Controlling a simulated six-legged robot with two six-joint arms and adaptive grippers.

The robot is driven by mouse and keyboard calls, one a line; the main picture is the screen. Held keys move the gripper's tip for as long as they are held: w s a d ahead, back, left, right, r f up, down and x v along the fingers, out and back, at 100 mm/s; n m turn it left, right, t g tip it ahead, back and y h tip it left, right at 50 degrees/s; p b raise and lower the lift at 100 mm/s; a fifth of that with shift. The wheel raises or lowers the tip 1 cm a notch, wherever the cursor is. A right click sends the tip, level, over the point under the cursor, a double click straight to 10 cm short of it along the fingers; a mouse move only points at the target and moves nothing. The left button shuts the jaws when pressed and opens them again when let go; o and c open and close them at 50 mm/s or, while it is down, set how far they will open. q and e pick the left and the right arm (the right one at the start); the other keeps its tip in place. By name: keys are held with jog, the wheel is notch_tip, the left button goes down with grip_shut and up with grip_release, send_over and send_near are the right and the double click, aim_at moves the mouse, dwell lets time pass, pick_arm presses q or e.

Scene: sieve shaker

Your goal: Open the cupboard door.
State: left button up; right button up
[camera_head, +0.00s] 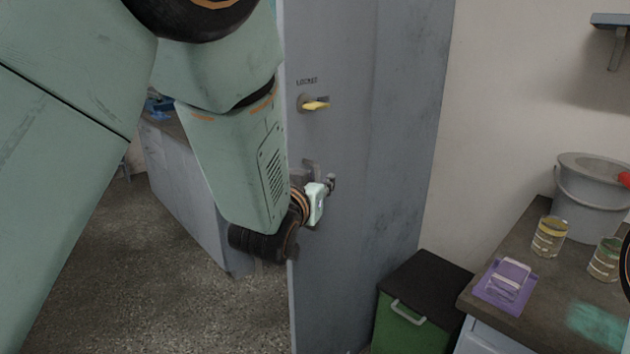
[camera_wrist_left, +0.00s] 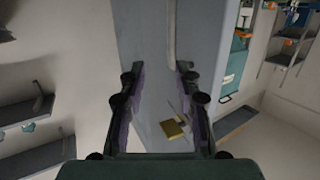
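The tall grey-blue cupboard door (camera_head: 345,285) stands in the middle of the head view; whether it is ajar I cannot tell. A yellow key-like piece (camera_head: 315,104) sticks out of its upper part below a small printed label. A grey handle (camera_head: 311,167) shows lower on the door, partly hidden by my left gripper (camera_head: 325,187). In the left wrist view the left gripper (camera_wrist_left: 160,82) has its two fingers apart, with the grey panel (camera_wrist_left: 145,35) beyond them. A yellow piece (camera_wrist_left: 172,129) shows between the fingers. Contact with the handle cannot be made out.
A green bin (camera_head: 405,325) with a dark lid stands right of the door. A counter at right holds a grey bucket (camera_head: 590,195), two jars (camera_head: 549,237) and a purple item (camera_head: 503,286). A grey bench (camera_head: 180,185) stands at left. The speckled floor (camera_head: 140,290) is clear.

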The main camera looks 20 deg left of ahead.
pick_arm(q)
jog(key=s+a+f+g, duration=0.2)
jog(key=s+f+g, duration=0.3)
jog(key=s+f, duration=0.6)
jog(key=s+a+f+g, duration=0.3)
jog(key=s+f, duration=0.5)
jog(key=f, duration=0.8)
jog(key=s+f+g, duration=0.4)
jog(key=s+f, duration=0.1)
jog(key=s, duration=0.7)
jog(key=s+f+g, duration=0.4)
jog(key=s+f, duration=0.2)
jog(key=s, duration=0.6)
jog(key=shift+s+d+f, duration=0.2)
jog(key=shift+s+f, duration=0.1)
jog(key=shift+s, duration=0.1)
jog(key=shift+a+n, duration=0.1)
jog(key=shift+n, duration=0.2)
